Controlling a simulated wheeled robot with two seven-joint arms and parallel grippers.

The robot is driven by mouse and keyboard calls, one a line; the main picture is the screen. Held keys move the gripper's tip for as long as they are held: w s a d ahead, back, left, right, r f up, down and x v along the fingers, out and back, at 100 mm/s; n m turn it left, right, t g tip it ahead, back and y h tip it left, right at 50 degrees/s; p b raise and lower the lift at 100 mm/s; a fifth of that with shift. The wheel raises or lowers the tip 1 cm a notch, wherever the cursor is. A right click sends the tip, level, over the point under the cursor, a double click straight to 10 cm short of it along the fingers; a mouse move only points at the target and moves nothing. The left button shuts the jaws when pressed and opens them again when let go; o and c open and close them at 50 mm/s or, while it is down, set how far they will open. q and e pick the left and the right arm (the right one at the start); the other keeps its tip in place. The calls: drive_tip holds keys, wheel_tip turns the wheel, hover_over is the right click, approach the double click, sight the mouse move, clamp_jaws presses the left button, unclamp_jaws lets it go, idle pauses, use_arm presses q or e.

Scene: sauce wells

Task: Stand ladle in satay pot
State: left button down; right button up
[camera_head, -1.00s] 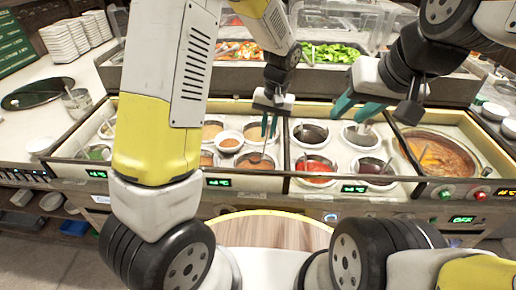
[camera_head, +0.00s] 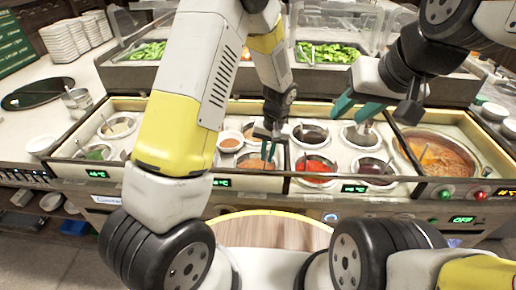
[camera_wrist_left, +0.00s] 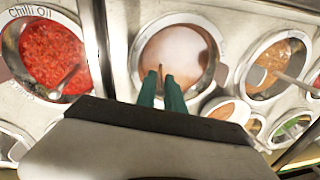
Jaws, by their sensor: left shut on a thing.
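My left gripper (camera_head: 268,152) is shut on the ladle, low over a pot of brown sauce (camera_head: 251,163) just left of the red chilli oil pot (camera_head: 314,168). In the left wrist view the teal fingertips (camera_wrist_left: 162,84) are pressed together over this pot (camera_wrist_left: 180,48), with a short brown piece of the ladle (camera_wrist_left: 160,70) between them. The ladle's lower end is hidden, and I cannot tell whether it touches the pot. No name is readable on this pot. My right gripper (camera_head: 356,108) is open and empty above the right-hand pots.
Vegetable trays (camera_head: 327,53) lie behind. A wooden round board (camera_head: 270,232) is in front.

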use_arm(q)
drive_tip(key=shift+f, duration=0.25)
idle(0.6)
drive_tip(key=c, duration=0.7)
unclamp_jaws()
drive_tip(key=shift+r, duration=0.15)
drive_tip(key=shift+d+r, duration=0.1)
drive_tip(key=shift+r, duration=4.3)
